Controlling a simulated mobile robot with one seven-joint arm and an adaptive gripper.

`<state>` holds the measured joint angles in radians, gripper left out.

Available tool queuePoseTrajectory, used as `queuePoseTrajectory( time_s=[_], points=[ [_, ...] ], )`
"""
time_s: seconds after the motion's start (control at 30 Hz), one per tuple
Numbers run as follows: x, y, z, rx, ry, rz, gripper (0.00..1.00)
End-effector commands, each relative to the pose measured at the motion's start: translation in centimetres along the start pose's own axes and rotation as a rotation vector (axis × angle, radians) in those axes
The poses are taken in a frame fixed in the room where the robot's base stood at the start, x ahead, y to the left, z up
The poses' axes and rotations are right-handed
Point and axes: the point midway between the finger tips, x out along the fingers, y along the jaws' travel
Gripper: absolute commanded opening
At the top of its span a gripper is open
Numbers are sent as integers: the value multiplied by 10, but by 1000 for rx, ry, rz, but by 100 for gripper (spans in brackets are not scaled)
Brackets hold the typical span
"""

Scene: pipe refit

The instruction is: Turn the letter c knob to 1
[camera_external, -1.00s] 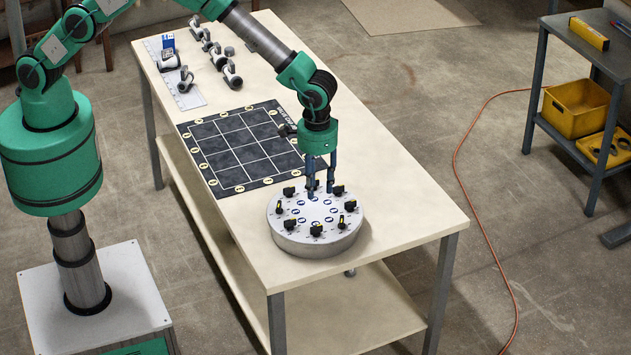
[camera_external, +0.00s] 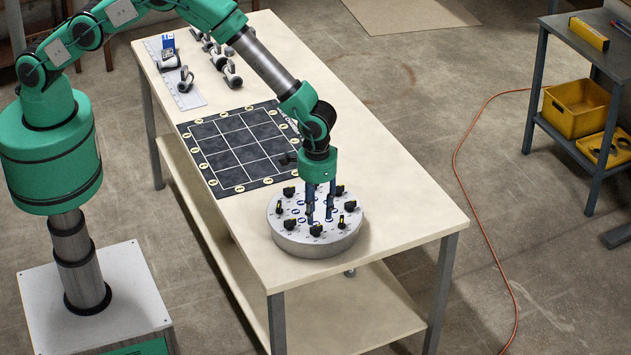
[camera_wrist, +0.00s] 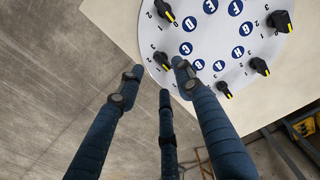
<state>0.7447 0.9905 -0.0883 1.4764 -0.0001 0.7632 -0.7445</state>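A round grey dial plate (camera_external: 318,246) stands near the table's front end. Several black knobs with yellow pointer marks sit around its rim, with blue letter discs inside them. In the wrist view, the white dial face (camera_wrist: 215,30) fills the top. In the wrist view, my gripper's fingertips (camera_wrist: 159,77) surround a black knob (camera_wrist: 161,59) at the dial's edge. I cannot tell whether they touch it.
A black grid mat (camera_external: 238,150) lies behind the dial. Pipe fittings (camera_external: 186,80) lie at the table's far end. A yellow bin (camera_external: 575,108) is on a side cart. The table right of the dial is clear.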

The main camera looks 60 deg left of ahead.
Motion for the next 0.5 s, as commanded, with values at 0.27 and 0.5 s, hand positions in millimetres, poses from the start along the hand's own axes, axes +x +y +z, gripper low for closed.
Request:
queuePoseTrajectory(
  time_s=[0.27, 0.5],
  points=[
    [35, 0, 0, 0, 0, 0, 35],
    [49, 0, 0, 0, 0, 0, 35]
  ],
)
